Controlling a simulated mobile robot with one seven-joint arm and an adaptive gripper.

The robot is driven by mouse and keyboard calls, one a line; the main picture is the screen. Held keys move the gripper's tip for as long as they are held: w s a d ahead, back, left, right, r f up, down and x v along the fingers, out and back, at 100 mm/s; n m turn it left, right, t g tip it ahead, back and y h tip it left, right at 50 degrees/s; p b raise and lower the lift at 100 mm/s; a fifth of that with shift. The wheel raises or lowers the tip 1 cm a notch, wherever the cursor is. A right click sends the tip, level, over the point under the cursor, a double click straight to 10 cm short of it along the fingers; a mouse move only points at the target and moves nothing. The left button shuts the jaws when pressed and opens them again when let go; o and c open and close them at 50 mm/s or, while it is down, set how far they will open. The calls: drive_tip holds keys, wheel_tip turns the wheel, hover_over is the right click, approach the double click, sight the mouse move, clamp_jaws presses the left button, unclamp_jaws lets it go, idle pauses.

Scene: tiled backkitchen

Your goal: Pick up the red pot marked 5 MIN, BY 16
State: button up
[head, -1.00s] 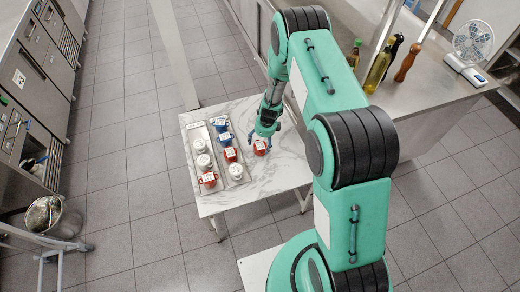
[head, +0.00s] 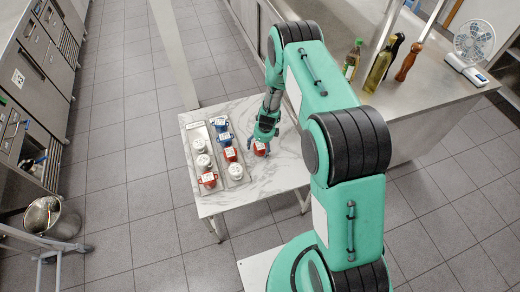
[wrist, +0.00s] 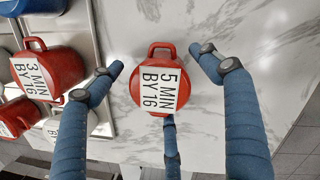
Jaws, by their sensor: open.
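The red pot marked 5 MIN, BY 16 (wrist: 147,92) stands on the marble table (wrist: 255,65), apart from the tray, in the middle of the wrist view. It also shows in the head view (head: 260,150), partly under my gripper. My gripper (wrist: 158,62) is open, with blue fingers to the left and right of the pot and a third finger at its lower edge. I see a gap between the side fingers and the pot. In the head view my gripper (head: 264,140) is just over the pot.
A tray (head: 212,150) to the left holds several blue, white and red pots. One red pot (wrist: 62,68), marked 3 MIN, BY 16, is close to the left finger. The marble to the right is bare. A steel counter with bottles (head: 377,70) stands behind right.

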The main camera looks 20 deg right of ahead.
sight(259, 145)
drive_tip(key=shift+c, duration=0.3)
drive_tip(key=c, duration=1.4)
drive_tip(key=shift+r, duration=0.1)
drive_tip(key=shift+r, duration=0.75)
wheel_tip(259, 145, up, 2)
drive_tip(key=shift+w+r+p, duration=0.1)
drive_tip(key=shift+p, duration=0.4)
drive_tip(key=s, duration=1)
drive_tip(key=s+a+r+b, duration=0.1)
drive_tip(key=s, duration=0.5)
drive_tip(key=shift+r, duration=0.1)
